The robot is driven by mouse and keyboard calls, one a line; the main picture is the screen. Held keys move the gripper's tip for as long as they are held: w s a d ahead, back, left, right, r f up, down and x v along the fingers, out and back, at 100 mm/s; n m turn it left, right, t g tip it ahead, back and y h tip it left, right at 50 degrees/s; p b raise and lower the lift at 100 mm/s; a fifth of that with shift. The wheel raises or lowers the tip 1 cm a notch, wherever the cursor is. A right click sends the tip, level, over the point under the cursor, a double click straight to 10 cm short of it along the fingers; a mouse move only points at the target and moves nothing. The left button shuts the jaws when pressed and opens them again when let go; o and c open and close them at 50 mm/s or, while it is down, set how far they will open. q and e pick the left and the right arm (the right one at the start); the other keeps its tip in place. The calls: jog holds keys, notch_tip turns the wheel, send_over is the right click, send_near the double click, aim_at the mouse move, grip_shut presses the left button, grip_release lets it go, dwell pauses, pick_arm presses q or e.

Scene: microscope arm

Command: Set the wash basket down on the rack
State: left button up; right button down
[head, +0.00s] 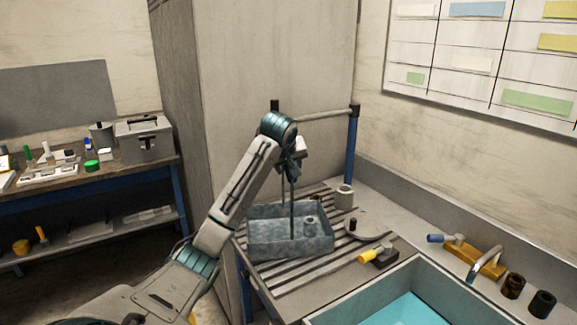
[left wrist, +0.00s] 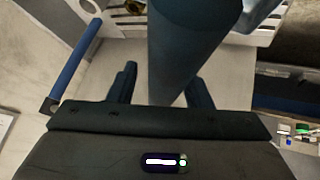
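The wash basket (head: 262,242) is a grey-blue, open-topped box in the head view. It sits level over the slatted rack (head: 290,285), looking in contact with the slats. A small cylindrical part shows inside it, and a thin dark upright rod (head: 292,208) rises from it to my left gripper (head: 288,172). In the left wrist view my left gripper (left wrist: 162,80) has its two dark fingers apart. A thick dark cylinder crosses between them and hides part of the gap, so I cannot tell whether they grip the rod. My right gripper is not in view.
A grey cup (head: 344,196), a round plate (head: 374,232) and a yellow-handled valve (head: 377,256) are right of the basket. A blue post with a rail (head: 352,150) stands behind. A sink (head: 410,308) lies front right; a workbench (head: 120,175) is left.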

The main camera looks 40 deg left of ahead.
pick_arm(q)
jog(key=shift+r, duration=0.1)
jog(key=shift+s+d+r, duration=0.15)
jog(key=shift+s+r, duration=0.05)
jog(key=shift+r, duration=0.1)
jog(key=b+v, duration=0.1)
jog(key=v, duration=0.4)
jog(key=shift+s+d+r+b, duration=0.1)
jog(key=shift+s+r+b, duration=0.05)
jog(key=shift+b, duration=0.2)
jog(key=p+v, duration=0.5)
jog(key=shift+s+d+r, duration=0.1)
jog(key=shift+s+r, duration=0.05)
jog(key=shift+r, duration=0.05)
jog(key=shift+f, duration=0.1)
